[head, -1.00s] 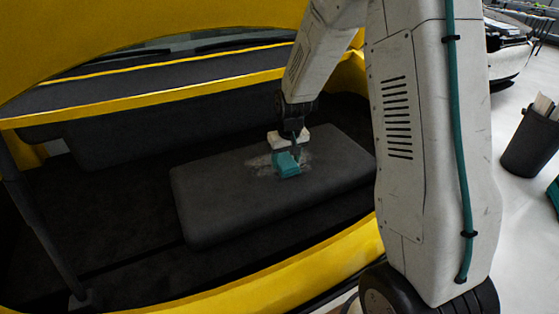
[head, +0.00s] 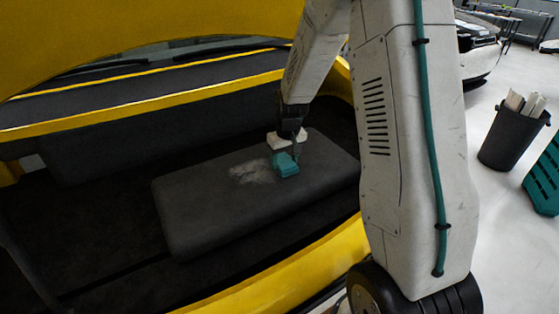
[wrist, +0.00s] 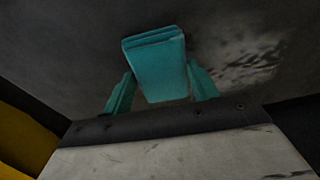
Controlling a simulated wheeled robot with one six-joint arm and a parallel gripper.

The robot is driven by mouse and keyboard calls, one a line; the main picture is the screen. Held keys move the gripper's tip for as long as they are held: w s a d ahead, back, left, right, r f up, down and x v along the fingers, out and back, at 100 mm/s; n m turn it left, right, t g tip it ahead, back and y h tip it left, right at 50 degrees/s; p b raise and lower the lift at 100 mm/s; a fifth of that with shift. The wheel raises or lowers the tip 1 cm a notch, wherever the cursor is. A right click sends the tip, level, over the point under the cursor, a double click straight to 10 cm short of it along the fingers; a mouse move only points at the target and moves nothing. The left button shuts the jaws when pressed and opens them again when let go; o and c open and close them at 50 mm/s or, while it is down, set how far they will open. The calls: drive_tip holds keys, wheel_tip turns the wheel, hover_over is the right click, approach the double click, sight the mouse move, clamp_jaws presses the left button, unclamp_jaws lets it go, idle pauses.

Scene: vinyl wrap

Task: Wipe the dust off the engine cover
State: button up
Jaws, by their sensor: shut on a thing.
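The engine cover (head: 205,210) is a dark grey padded slab in the open front bay of the yellow car. A pale dust patch (head: 252,173) lies on its top, just left of my gripper in the head view. Dust also shows at the right in the wrist view (wrist: 245,66). My gripper (wrist: 161,88) is shut on a teal block-shaped wiper (wrist: 157,55), which sits between its two teal fingers. In the head view the wiper (head: 285,165) is at the cover's top, right beside the dust. Its underside is hidden, so I cannot tell whether it touches.
The raised yellow hood (head: 130,45) hangs over the bay, and the yellow front edge (head: 285,266) borders it. A dark bin (head: 508,138) with pale rolls and a teal crate (head: 545,180) stand on the floor at right. Another car (head: 478,45) is behind.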

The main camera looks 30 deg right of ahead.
sight(284, 155)
drive_tip(key=shift+d+r, duration=0.15)
drive_tip(key=shift+d, duration=2.6)
drive_tip(key=shift+w, duration=1.35)
drive_tip(key=shift+a, duration=1.95)
drive_tip(key=shift+s+a+f, duration=0.1)
drive_tip(key=shift+a+f, duration=0.05)
drive_tip(key=shift+a, duration=1.05)
drive_tip(key=shift+a+f, duration=0.1)
drive_tip(key=shift+a, duration=1.05)
drive_tip(key=shift+a+r, duration=0.15)
drive_tip(key=shift+a, duration=4.6)
